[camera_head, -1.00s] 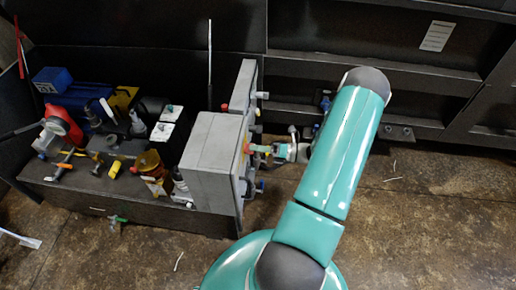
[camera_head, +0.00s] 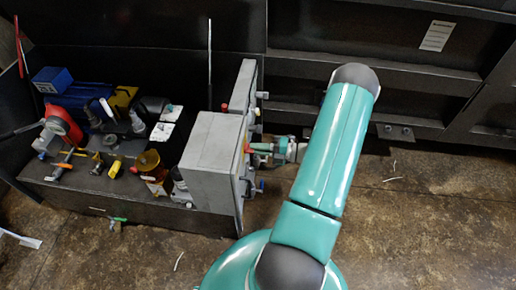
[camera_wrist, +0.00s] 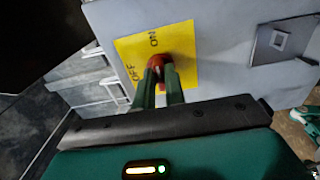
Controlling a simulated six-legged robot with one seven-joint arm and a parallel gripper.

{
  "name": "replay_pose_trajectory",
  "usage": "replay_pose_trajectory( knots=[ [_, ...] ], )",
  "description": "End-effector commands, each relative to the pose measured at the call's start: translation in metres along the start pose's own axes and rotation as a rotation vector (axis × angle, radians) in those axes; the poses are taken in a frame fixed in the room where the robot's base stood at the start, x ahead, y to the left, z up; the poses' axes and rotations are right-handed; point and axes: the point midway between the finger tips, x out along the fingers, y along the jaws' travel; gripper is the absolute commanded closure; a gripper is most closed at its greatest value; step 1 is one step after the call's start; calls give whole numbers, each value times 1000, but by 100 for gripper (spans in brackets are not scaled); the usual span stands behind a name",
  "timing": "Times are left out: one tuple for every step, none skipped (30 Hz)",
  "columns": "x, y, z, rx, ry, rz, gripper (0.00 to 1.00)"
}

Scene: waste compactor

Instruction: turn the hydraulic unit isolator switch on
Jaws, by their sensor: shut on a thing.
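The isolator switch is a red knob (camera_wrist: 157,61) on a yellow plate (camera_wrist: 190,52) in the wrist view. The plate is marked ON above the knob and OFF to its left. My gripper (camera_wrist: 160,76) is shut on the red knob, with one green finger on each side of it. The fingers hide part of the knob, and I cannot tell which mark it points to. In the head view my gripper (camera_head: 262,149) reaches the right face of the grey cabinet (camera_head: 212,150).
A second grey box (camera_head: 243,85) stands behind the cabinet. To the left, a dark bench (camera_head: 110,205) carries a blue box (camera_head: 52,80), a red round part (camera_head: 65,122) and several fittings. Dark metal walls stand at the back. The brown floor at right is mostly clear.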

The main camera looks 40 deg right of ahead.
Motion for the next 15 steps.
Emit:
replay_pose_trajectory(
  knots=[
    [0, -1, -1, 6, 1, -1, 100],
    [0, -1, -1, 8, 1, -1, 100],
    [0, -1, -1, 9, 1, -1, 100],
    [0, -1, -1, 9, 1, -1, 100],
    [0, -1, -1, 10, 0, -1, 100],
    [0, -1, -1, 9, 0, -1, 100],
    [0, -1, -1, 9, 0, -1, 100],
    [0, -1, -1, 9, 0, -1, 100],
    [0, -1, -1, 9, 0, -1, 100],
    [0, -1, -1, 9, 0, -1, 100],
    [0, -1, -1, 9, 0, -1, 100],
    [0, -1, -1, 9, 0, -1, 86],
    [0, -1, -1, 9, 0, -1, 80],
    [0, -1, -1, 9, 0, -1, 74],
    [0, 0, -1, 9, 0, 0, 67]
  ],
)
